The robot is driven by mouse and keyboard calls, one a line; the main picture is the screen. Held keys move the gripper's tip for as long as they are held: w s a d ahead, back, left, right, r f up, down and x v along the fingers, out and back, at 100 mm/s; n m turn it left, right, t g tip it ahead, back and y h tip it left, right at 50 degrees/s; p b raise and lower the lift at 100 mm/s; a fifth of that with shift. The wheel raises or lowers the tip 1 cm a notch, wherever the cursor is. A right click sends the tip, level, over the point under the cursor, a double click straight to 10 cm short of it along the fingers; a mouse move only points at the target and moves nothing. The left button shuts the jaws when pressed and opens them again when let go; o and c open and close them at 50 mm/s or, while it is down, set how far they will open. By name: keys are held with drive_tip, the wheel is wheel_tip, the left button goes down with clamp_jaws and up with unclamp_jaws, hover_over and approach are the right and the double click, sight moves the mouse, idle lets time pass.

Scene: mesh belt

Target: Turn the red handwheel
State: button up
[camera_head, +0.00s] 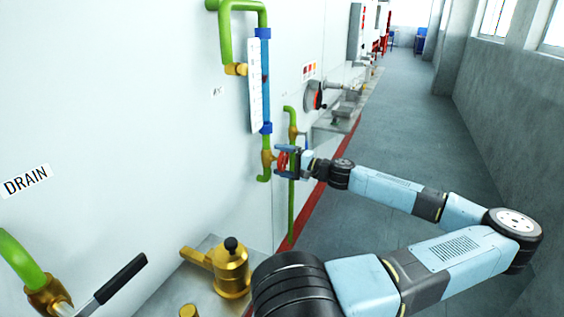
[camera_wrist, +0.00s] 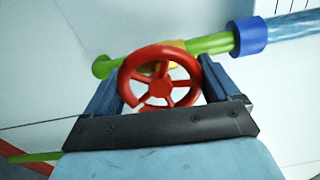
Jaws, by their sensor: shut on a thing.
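The red handwheel (camera_wrist: 160,80) is a spoked ring that fills the middle of the wrist view. In the head view only a sliver of the handwheel (camera_head: 282,160) shows, on a brass valve (camera_head: 267,160) at the foot of the blue gauge tube. My gripper (camera_head: 287,160) reaches it from the right. In the wrist view the two blue fingers of my gripper (camera_wrist: 157,88) stand on either side of the wheel's rim and are shut on it. The rim's lower edge is close to the gripper's dark palm plate.
A blue tube gauge (camera_head: 265,85) with a white scale rises above the valve, joined to green pipe (camera_head: 225,35). A thin green pipe (camera_head: 291,205) runs down beside my gripper. A brass fitting (camera_head: 230,268) and a black-handled lever (camera_head: 120,278) are nearer. The aisle floor (camera_head: 415,130) is clear.

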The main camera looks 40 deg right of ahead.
drive_tip(key=n, duration=0.4)
drive_tip(key=shift+s+a+f, duration=0.1)
drive_tip(key=shift+a+f, duration=0.1)
drive_tip(key=shift+d+n, duration=0.1)
drive_tip(key=shift+n, duration=2)
drive_tip(key=shift+d, duration=0.1)
drive_tip(key=o, duration=0.8)
drive_tip(key=v, duration=1.3)
drive_tip(key=shift+s+d, duration=0.2)
drive_tip(key=shift+s, duration=0.1)
